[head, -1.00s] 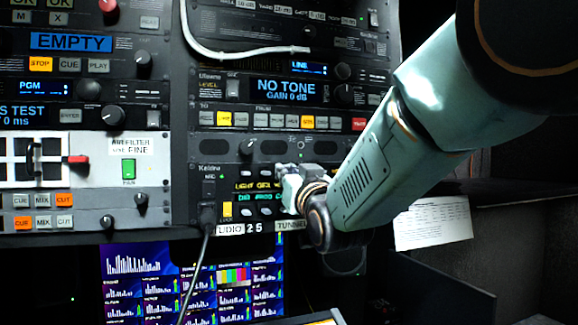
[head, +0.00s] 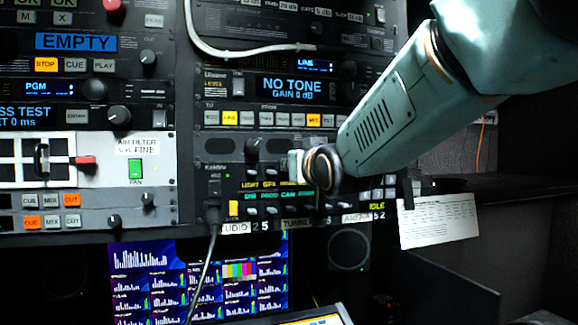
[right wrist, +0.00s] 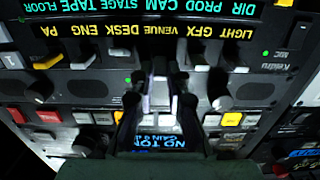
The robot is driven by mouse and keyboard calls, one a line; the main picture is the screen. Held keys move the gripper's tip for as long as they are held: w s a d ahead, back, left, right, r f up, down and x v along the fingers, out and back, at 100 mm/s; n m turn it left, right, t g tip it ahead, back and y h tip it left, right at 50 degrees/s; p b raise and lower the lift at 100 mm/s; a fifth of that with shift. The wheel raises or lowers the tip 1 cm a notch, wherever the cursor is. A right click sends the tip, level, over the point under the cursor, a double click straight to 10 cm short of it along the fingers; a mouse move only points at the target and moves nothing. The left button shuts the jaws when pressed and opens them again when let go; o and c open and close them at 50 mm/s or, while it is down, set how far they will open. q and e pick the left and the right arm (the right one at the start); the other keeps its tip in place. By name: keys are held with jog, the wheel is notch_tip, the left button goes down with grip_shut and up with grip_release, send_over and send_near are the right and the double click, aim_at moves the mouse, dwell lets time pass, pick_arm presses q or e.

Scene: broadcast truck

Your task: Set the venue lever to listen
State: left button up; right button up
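The intercom panel (head: 219,179) sits low in the right rack in the head view, with lit yellow and green labels. In the right wrist view the panel appears upside down, and its VENUE label (right wrist: 160,30) is just beyond my fingertips. My right gripper (right wrist: 161,75) is in front of the panel near that label. A pale grey piece shows between its dark fingers; I cannot tell whether it is the venue lever or part of the gripper. In the head view my right gripper (head: 296,165) covers part of the panel. The venue lever's setting is unclear. My left gripper is not in view.
A cable (head: 208,250) hangs from the panel's left end. Knobs and lit buttons crowd the racks around it. A multi-screen monitor (head: 140,259) stands below. A paper sheet (head: 438,220) hangs at right, near a dark shelf.

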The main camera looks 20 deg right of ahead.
aim_at(289, 117)
jog(key=shift+o, duration=0.8)
jog(key=shift+r, duration=0.1)
notch_tip(289, 117, up, 10)
jog(key=shift+r, duration=0.1)
jog(key=shift+w, duration=0.1)
jog(key=shift+f, duration=0.2)
